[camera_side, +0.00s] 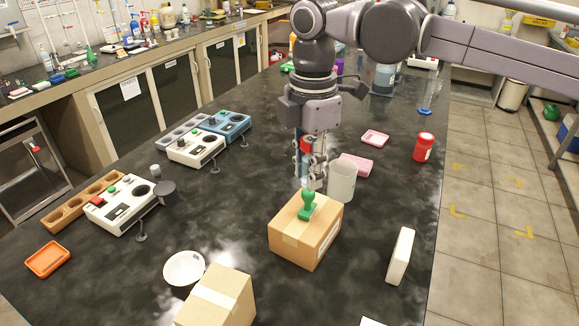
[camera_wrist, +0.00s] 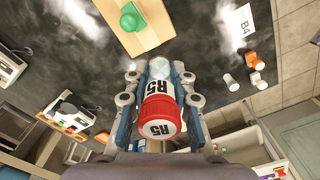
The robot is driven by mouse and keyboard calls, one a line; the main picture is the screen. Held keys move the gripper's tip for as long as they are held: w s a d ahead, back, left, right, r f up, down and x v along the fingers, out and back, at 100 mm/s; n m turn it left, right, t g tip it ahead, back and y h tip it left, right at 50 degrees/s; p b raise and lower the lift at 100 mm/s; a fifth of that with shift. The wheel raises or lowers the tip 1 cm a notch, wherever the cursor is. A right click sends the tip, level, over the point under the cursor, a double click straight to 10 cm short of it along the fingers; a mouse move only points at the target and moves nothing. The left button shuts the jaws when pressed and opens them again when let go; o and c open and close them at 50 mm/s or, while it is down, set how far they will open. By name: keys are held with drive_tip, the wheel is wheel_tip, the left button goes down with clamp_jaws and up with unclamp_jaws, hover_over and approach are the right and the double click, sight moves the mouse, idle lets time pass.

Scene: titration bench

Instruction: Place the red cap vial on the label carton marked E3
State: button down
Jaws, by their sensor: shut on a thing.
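The red cap vial (camera_wrist: 160,110) is between the fingers of my gripper (camera_wrist: 160,82) in the wrist view; its cap and white label read R5. In the side view its red cap (camera_side: 308,145) shows partly between the fingers of my gripper (camera_side: 311,180), above the table just behind a brown carton (camera_side: 290,247). That carton bears a green knobbed object on top and also shows at the top of the wrist view (camera_wrist: 158,36). A second brown carton (camera_side: 235,303) stands at the front edge. No E3 marking is readable on either carton.
A frosted beaker (camera_side: 342,182) stands right beside my gripper. The green knobbed object (camera_side: 308,205) occupies the carton top. A white box (camera_side: 400,256) and a red jar (camera_side: 423,147) stand at right. A white bowl (camera_side: 184,268) is at front left. A B4 label (camera_wrist: 243,27) shows in the wrist view.

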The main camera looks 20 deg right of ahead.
drive_tip(key=s+a+r+n, duration=0.35)
drive_tip(key=s+a, duration=0.25)
drive_tip(key=a, duration=0.2)
hover_over(212, 297)
drive_tip(key=shift+n, duration=0.45)
drive_tip(key=f, duration=0.7)
drive_tip(key=shift+w+d+f, duration=0.1)
drive_tip(key=shift+d+f, duration=0.05)
drive_tip(key=shift+d, duration=0.1)
drive_tip(key=shift+a+f, duration=0.2)
drive_tip(key=shift+f, duration=1.95)
drive_tip(key=shift+f, duration=0.2)
drive_tip(key=c, duration=1.1)
unclamp_jaws()
drive_tip(key=shift+r, duration=0.1)
